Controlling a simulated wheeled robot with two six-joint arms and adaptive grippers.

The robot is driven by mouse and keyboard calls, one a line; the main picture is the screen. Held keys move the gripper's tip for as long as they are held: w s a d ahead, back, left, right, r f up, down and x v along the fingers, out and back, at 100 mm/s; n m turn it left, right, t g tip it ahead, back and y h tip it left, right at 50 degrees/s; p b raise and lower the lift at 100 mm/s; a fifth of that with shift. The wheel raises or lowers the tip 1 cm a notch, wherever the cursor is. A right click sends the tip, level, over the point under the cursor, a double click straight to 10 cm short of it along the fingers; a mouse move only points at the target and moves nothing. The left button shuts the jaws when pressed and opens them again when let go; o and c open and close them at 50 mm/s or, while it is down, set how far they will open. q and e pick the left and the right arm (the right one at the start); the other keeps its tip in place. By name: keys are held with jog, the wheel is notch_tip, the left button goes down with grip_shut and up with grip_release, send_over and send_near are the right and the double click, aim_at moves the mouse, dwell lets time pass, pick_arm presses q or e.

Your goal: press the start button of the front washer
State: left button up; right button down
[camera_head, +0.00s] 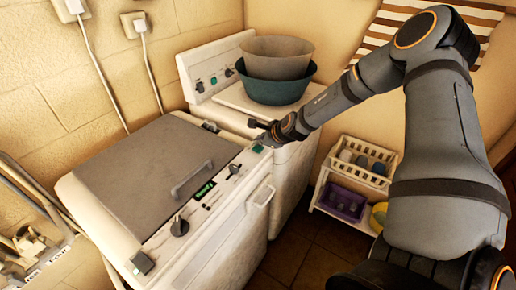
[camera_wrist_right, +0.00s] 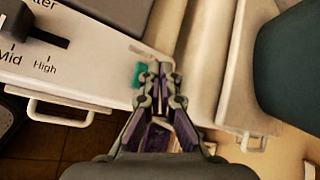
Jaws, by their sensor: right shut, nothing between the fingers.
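The front washer (camera_head: 215,225) is the near white machine with a grey lid (camera_head: 150,165) and a sloped control panel. A green button (camera_head: 257,148) is at the panel's far right end. It also shows in the right wrist view (camera_wrist_right: 138,75), partly covered by my fingers. My right gripper (camera_head: 264,140) is shut and empty, its tips right beside the button. In the right wrist view, the fingertips (camera_wrist_right: 155,70) overlap the button's right edge; I cannot tell whether they touch it. My left gripper is not in view.
The panel also carries a lit display (camera_head: 204,189), knobs and a slider (camera_wrist_right: 40,35). A second washer (camera_head: 235,95) stands behind with stacked basins (camera_head: 276,88) on top. A white shelf rack (camera_head: 345,215) with small items stands to the right on the floor.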

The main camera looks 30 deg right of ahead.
aim_at(259, 149)
dwell(0.4)
jog(key=shift+f+b, duration=0.35)
jog(key=shift+f, duration=0.1)
jog(key=shift+f+b, duration=0.45)
jog(key=shift+f, duration=0.05)
dwell(0.5)
jog(key=shift+r, duration=0.1)
dwell(0.5)
jog(key=shift+r+p, duration=0.85)
jog(key=shift+p, duration=0.1)
notch_tip(259, 149, up, 5)
jog(key=p, duration=0.5)
jog(key=shift+r, duration=0.1)
